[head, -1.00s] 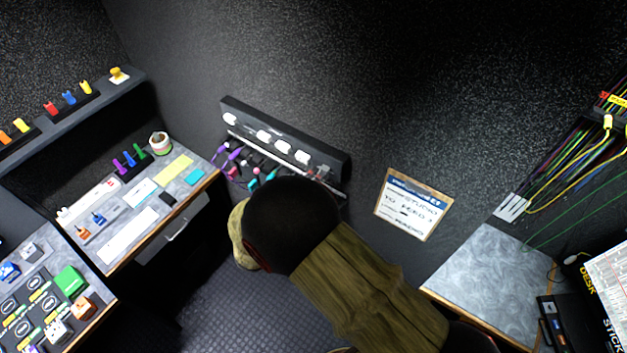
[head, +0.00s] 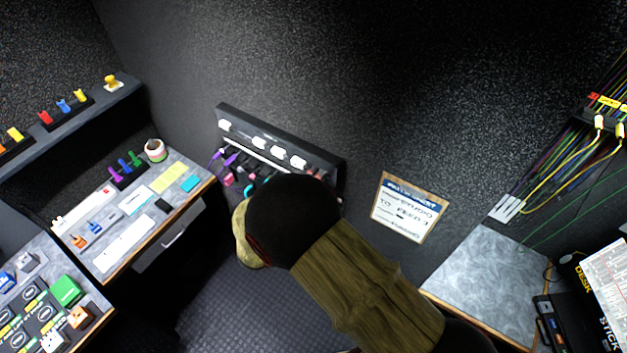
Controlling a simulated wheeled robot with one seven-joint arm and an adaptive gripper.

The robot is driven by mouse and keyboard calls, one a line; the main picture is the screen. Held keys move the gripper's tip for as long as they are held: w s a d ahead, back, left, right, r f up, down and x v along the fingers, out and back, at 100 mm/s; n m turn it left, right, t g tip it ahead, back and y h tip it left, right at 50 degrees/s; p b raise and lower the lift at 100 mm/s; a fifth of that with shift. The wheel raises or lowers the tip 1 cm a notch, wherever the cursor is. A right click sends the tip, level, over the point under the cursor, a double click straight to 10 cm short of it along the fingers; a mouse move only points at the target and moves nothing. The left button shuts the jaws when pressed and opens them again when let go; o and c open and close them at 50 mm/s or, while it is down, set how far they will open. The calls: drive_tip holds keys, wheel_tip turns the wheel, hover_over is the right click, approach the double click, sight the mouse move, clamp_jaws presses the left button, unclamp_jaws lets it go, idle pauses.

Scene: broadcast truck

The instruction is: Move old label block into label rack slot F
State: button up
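My gripper is not in view. My arm's dark rounded joint and olive link fill the lower middle and may hide it. I cannot tell which thing is the old label block, and no slot letter F is readable. A dark panel (head: 40,310) with several oval marks and small labels lies at the lower left. On the left desk, a small black holder (head: 128,177) carries purple, blue and green upright pieces.
A wall rack (head: 335,167) with white tags and hanging coloured items is partly behind my arm. The left desk (head: 178,208) holds cards and a cup (head: 155,150). A shelf (head: 60,123) bears coloured clips. A grey counter (head: 480,275) is at right. Dark floor (head: 215,305) shows between.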

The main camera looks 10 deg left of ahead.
drive_tip(key=o, duration=0.6)
drive_tip(key=shift+c, duration=0.2)
drive_tip(key=v, duration=1.2)
